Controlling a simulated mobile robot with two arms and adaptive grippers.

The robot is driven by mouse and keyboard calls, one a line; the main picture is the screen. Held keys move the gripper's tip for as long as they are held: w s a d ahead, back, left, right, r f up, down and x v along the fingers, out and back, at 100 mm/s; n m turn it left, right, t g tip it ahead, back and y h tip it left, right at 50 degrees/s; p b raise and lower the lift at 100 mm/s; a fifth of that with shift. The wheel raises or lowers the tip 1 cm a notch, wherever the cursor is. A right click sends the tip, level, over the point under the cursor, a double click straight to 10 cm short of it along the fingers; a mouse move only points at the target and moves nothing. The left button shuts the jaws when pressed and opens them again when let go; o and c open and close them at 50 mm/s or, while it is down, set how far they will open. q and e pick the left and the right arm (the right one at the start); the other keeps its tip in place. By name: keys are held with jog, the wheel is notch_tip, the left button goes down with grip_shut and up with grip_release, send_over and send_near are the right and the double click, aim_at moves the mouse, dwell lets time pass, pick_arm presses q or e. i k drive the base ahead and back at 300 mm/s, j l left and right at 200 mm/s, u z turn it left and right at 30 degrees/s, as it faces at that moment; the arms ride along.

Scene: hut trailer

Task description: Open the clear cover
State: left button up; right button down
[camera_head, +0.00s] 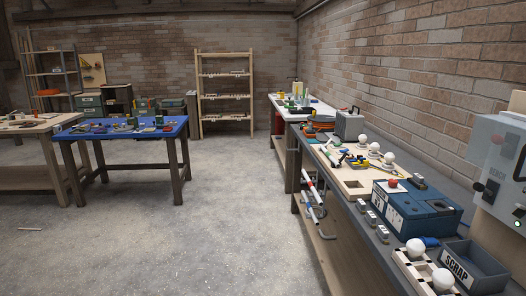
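At the right edge, a pale grey box (480,190) is mounted on a board above the workbench. A hazy, see-through cover (498,140) appears to lie over its front, with faint lettering like "BENCH" behind it. A black handle (520,164) shows at the picture's edge. The cover looks closed, but its right part is cut off by the frame. Dark round controls and a small green light (517,224) sit on the box. Neither of my grippers is in view.
The right workbench (340,190) carries a blue machine (415,207), white bulbs (388,158), a socket rack (415,272) and a dark SCRAP bin (475,266). A blue-topped table (120,128) stands left, a shelf (226,95) behind. The concrete floor between is mostly clear.

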aim_at(522, 157)
jog(key=z, duration=1.35)
